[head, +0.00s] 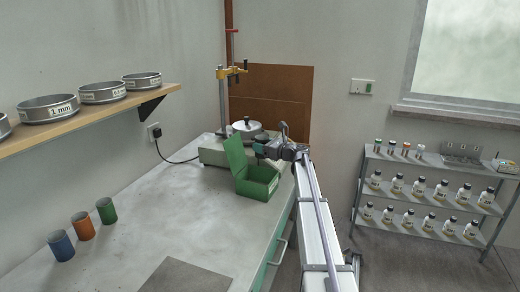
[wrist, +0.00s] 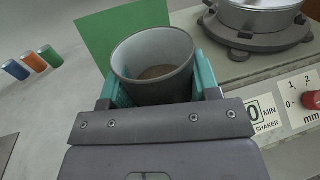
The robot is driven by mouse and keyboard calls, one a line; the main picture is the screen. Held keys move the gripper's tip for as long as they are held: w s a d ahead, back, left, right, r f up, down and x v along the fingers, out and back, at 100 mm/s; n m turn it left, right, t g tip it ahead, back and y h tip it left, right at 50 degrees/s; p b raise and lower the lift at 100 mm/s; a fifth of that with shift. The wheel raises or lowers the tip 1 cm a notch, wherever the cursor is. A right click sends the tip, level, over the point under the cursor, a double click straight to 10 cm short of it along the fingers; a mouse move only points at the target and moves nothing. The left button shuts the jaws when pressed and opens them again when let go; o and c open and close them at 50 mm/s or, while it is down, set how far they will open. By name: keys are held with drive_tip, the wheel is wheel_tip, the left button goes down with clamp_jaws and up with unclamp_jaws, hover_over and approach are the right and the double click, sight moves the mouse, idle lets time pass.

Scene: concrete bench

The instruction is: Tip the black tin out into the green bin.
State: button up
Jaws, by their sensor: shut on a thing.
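The black tin (wrist: 153,85) is held between the teal fingers of my gripper (wrist: 160,90) in the wrist view. Its pale inside shows, with brown grainy stuff at the bottom; it looks about upright. In the head view my gripper (head: 262,150) is over the green bin (head: 258,190) near the bench's right edge, and the tin there is too small to make out clearly. The bin's lid (head: 236,160) stands open on its left side. The lid also shows behind the tin in the wrist view (wrist: 98,38); the bin's inside is hidden there.
A shaker (head: 213,152) with a lidded metal pan (head: 246,127) and a stand (head: 222,100) is behind the bin. Blue (head: 61,245), orange (head: 83,226) and green (head: 106,211) tins stand at the bench's left. The bench middle is clear. Sieves sit on a wall shelf (head: 100,109).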

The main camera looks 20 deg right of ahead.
sight(260, 158)
drive_tip(key=shift+s+a, duration=0.15)
drive_tip(key=shift+w+d+f+n+b, duration=0.2)
drive_tip(key=shift+f+n+b, duration=0.4)
drive_tip(key=shift+f+b, duration=0.25)
drive_tip(key=shift+w+d+f+n+b, duration=0.1)
drive_tip(key=shift+d+f+n+b, duration=0.05)
drive_tip(key=shift+f+n+b, duration=0.6)
drive_tip(key=n, duration=0.4)
drive_tip(key=shift+w+d+f, duration=0.1)
drive_tip(key=shift+w+d, duration=0.1)
drive_tip(key=shift+d, duration=0.15)
drive_tip(key=n, duration=0.2)
drive_tip(key=f+n+b, duration=0.1)
drive_tip(key=n, duration=0.1)
drive_tip(key=shift+f+n, duration=0.1)
drive_tip(key=shift+n, duration=0.25)
drive_tip(key=n, duration=0.2)
drive_tip(key=f+n+b, duration=0.1)
drive_tip(key=n, duration=0.1)
drive_tip(key=a+n+b, duration=0.1)
drive_tip(key=n, duration=0.2)
drive_tip(key=shift+s+f, duration=0.25)
drive_tip(key=shift+s, duration=0.1)
drive_tip(key=n, duration=0.1)
drive_tip(key=a+n, duration=0.1)
drive_tip(key=n, duration=0.1)
drive_tip(key=r+n+p, duration=0.1)
drive_tip(key=n, duration=0.1)
drive_tip(key=shift+s+a, duration=0.15)
drive_tip(key=shift+s, duration=0.25)
